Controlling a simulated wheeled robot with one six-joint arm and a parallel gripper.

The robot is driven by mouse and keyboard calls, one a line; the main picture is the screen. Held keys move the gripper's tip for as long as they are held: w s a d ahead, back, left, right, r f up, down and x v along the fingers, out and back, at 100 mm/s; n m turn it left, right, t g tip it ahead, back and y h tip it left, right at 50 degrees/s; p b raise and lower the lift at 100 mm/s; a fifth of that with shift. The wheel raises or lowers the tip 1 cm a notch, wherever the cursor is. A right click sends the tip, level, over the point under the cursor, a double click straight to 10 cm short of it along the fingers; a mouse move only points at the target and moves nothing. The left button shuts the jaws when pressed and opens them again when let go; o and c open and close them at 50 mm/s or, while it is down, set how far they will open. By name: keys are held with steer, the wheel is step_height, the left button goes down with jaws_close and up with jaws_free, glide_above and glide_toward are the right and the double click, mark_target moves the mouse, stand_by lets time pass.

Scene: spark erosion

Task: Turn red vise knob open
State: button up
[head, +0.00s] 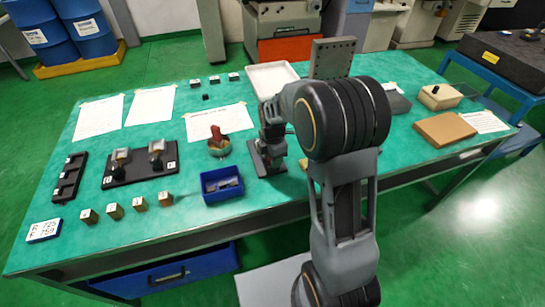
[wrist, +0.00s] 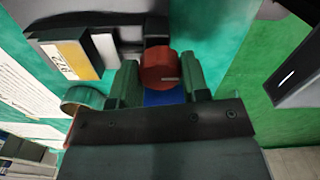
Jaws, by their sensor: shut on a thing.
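The red vise knob (wrist: 158,70) is a short red cylinder in the middle of the wrist view. The green fingers of my gripper (wrist: 161,76) stand on either side of it and are shut on it. The grey vise (wrist: 135,27) lies just beyond the knob, with a yellow and white labelled block (wrist: 75,58) beside its dark jaw. In the head view my gripper (head: 271,138) points down over the vise (head: 266,168) near the table's front edge. My arm hides part of the vise there, and the knob cannot be made out.
A blue bin (head: 208,196) and a round pot with a red-handled tool (head: 218,141) stand left of the vise. An upright grey plate (head: 333,57) and a white tray (head: 270,77) are behind. Small blocks (head: 139,204) line the front left. A brown board (head: 444,130) lies right.

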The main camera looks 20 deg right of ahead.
steer(key=o, duration=0.9)
steer(key=shift+o, duration=0.2)
steer(key=shift+r, duration=0.15)
step_height(320, 180, up, 14)
steer(key=shift+f, duration=0.2)
steer(key=s+m+t+p, duration=0.1)
steer(key=s+m+t, duration=0.2)
steer(key=s+m, duration=1.4)
steer(key=m, duration=0.3)
steer(key=shift+a+f, duration=0.3)
steer(key=shift+f, duration=0.1)
